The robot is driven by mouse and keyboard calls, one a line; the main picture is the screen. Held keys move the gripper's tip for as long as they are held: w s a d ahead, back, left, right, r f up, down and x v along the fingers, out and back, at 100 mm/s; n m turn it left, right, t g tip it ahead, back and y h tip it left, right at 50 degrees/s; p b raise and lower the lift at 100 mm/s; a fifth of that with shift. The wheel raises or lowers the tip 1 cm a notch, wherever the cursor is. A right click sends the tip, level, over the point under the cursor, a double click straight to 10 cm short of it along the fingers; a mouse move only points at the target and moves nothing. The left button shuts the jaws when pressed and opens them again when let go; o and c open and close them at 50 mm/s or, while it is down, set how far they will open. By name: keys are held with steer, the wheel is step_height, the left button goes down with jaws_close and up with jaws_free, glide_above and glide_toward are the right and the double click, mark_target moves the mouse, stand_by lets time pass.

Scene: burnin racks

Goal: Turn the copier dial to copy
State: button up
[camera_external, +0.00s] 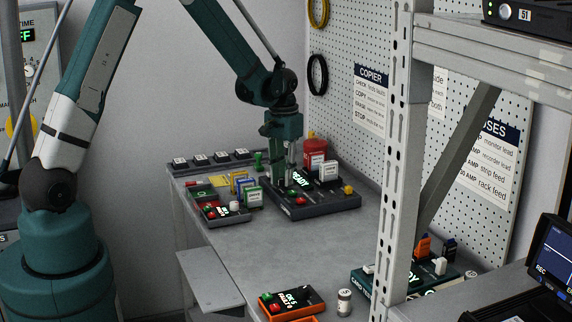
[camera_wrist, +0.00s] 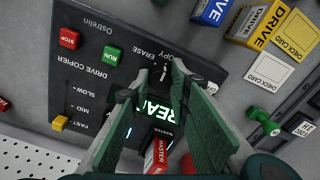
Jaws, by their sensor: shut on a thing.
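The drive copier (camera_external: 325,205) is a dark box on the bench below the pegboard, with a lit screen reading READY (camera_wrist: 158,108). In the wrist view its dark panel (camera_wrist: 85,85) has a red STOP button, a green RUN button and a yellow speed slider. My gripper (camera_external: 287,186) reaches straight down to the panel. In the wrist view my gripper (camera_wrist: 172,72) is shut on the dial (camera_wrist: 162,73), beside the COPY and ERASE labels. The fingers hide most of the dial, so I cannot tell which label it points to.
Labelled drives (camera_external: 240,188) and a small module (camera_external: 225,212) stand left of the copier. A metal rack post (camera_external: 398,160) rises at right. The bench middle (camera_external: 290,245) is clear.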

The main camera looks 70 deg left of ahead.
steer(key=o, duration=0.9)
steer(key=shift+r, duration=0.1)
step_height(320, 180, up, 12)
steer(key=shift+f, duration=0.1)
stand_by(0.5)
stand_by(0.5)
